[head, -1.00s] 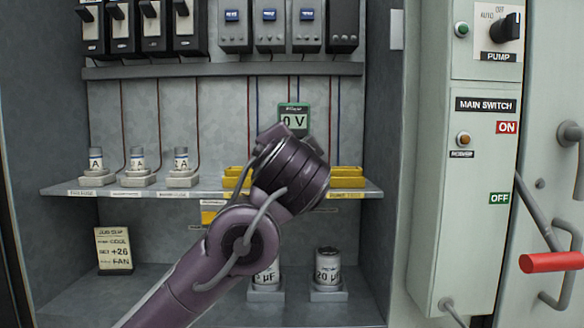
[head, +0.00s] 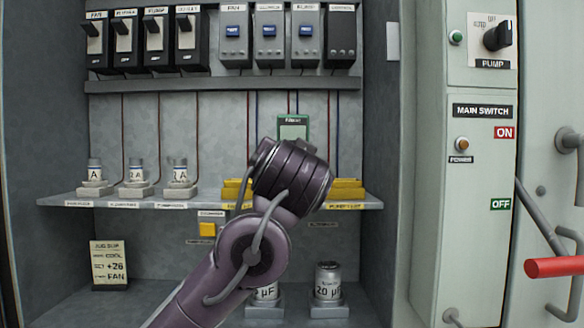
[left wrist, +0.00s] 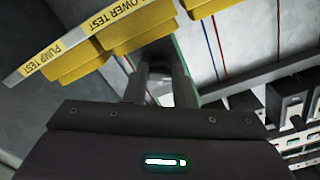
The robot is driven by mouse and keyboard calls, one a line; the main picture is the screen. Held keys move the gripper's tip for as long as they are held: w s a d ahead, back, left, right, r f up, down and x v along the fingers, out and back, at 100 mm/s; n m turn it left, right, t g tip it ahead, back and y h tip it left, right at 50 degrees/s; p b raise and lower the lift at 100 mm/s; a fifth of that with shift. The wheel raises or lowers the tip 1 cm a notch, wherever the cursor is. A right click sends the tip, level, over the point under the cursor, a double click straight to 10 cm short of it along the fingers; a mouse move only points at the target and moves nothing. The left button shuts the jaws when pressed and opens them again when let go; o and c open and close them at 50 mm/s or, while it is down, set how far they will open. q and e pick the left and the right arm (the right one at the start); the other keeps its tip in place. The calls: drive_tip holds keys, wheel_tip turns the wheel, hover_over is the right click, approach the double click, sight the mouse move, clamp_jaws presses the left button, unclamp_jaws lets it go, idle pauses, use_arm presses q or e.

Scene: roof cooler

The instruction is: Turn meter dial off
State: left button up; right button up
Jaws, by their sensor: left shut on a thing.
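The green meter (head: 293,122) is against the back panel of the cabinet, above the shelf. Its grey display looks blank, and its lower part with the dial is hidden behind my left wrist. In the left wrist view a green edge of the meter (left wrist: 185,66) shows behind my fingers. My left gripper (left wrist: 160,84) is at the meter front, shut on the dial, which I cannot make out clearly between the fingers. In the head view my left arm hides the fingers. My right gripper is not in view.
Yellow test blocks (head: 347,189) sit on the shelf (head: 140,200) on both sides of my wrist. Fuses (head: 180,172) stand at left. Breakers (head: 233,35) line the top. Capacitors (head: 328,285) stand below. The main switch panel (head: 480,180) is at right.

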use_arm(q)
drive_tip(key=o, duration=1)
drive_tip(key=s+b, duration=0.1)
drive_tip(key=s, duration=0.6)
drive_tip(key=shift+s, duration=0.4)
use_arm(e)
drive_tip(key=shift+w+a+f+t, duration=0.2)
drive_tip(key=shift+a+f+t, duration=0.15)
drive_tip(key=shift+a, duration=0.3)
